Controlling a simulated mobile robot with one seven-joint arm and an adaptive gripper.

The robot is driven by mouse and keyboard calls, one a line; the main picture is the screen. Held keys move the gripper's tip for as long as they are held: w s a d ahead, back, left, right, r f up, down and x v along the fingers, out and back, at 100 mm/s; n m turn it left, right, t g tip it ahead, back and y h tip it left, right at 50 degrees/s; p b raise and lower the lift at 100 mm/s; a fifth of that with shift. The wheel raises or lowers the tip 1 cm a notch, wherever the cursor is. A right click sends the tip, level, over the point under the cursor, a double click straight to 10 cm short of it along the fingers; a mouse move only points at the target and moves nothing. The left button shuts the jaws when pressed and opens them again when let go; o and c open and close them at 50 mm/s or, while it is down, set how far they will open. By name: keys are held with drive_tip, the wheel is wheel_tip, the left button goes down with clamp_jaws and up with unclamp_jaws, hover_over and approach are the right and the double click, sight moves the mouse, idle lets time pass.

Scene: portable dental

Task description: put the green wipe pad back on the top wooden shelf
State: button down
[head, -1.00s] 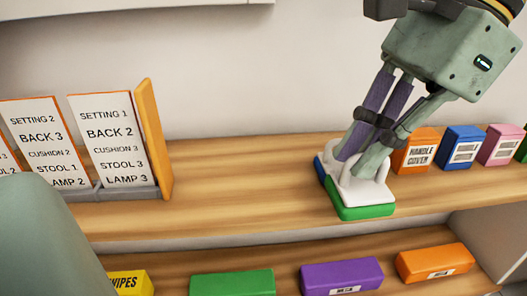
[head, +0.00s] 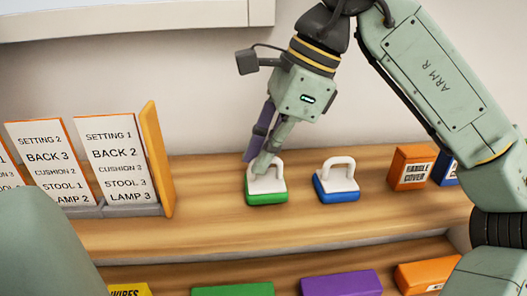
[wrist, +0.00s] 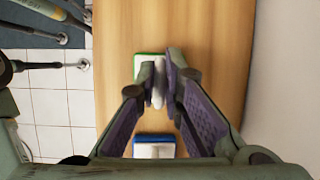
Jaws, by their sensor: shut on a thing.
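The green wipe pad (head: 267,198) has a white top and a white loop handle. It is at the top wooden shelf (head: 210,225), left of the blue wipe pad (head: 337,196), with a gap between them. Its base appears to rest on the shelf board. My gripper (head: 262,166) reaches down from above and is shut on its handle. In the wrist view, my gripper (wrist: 161,75) pinches the white handle, with the green edge of the pad (wrist: 146,55) showing behind the fingers. The blue pad (wrist: 154,140) also shows there, nearer the bottom.
A card rack (head: 155,160) stands at the left of the shelf. An orange handle cover box (head: 411,168) and a blue box (head: 448,172) stand at the right. The lower shelf holds a green box (head: 233,290), a purple box (head: 342,284) and others. Bare board lies between rack and green pad.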

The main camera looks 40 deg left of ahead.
drive_tip(key=shift+f, duration=0.25)
drive_tip(key=shift+f, duration=0.2)
drive_tip(key=c, duration=1.7)
unclamp_jaws()
drive_tip(key=shift+r, duration=0.1)
drive_tip(key=v, duration=1.2)
drive_tip(key=shift+p, duration=0.4)
drive_tip(key=shift+s, duration=0.1)
